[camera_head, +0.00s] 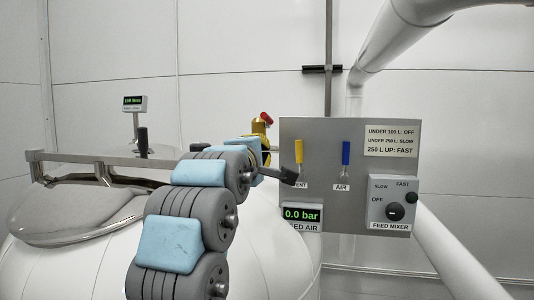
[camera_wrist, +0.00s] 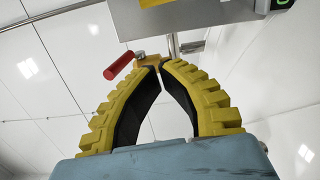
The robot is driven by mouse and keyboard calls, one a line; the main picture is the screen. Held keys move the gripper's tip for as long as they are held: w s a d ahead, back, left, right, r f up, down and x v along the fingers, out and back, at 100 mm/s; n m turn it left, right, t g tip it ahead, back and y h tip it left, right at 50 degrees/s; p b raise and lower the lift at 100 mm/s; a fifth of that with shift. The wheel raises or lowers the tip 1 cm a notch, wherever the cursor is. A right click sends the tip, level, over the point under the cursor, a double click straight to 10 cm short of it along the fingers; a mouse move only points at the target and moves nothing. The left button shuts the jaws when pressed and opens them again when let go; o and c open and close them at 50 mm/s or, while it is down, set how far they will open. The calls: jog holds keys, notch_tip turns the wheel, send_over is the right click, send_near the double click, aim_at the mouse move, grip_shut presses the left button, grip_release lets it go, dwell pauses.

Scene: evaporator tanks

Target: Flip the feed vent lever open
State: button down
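The vent lever (camera_head: 299,152) is a yellow handle standing upright at the left of the grey control panel (camera_head: 365,130), above a partly hidden label ending in "ENT". In the wrist view the yellow fingers of my gripper (camera_wrist: 160,68) converge with their tips almost together and nothing visible between them. The wrist view shows a yellow patch (camera_wrist: 155,3) at the top edge on the panel; I cannot tell if it is the lever. In the head view my arm hides most of the gripper, left of the panel and apart from the vent lever.
A blue AIR lever (camera_head: 346,153) stands right of the vent lever. Below are a 0.0 bar display (camera_head: 301,214) and a mixer knob (camera_head: 395,211). A red handle (camera_wrist: 118,66) is close beyond my fingertips. A white tank (camera_head: 270,250) lies below my arm.

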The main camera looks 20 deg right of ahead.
jog(key=shift+v, duration=1.3)
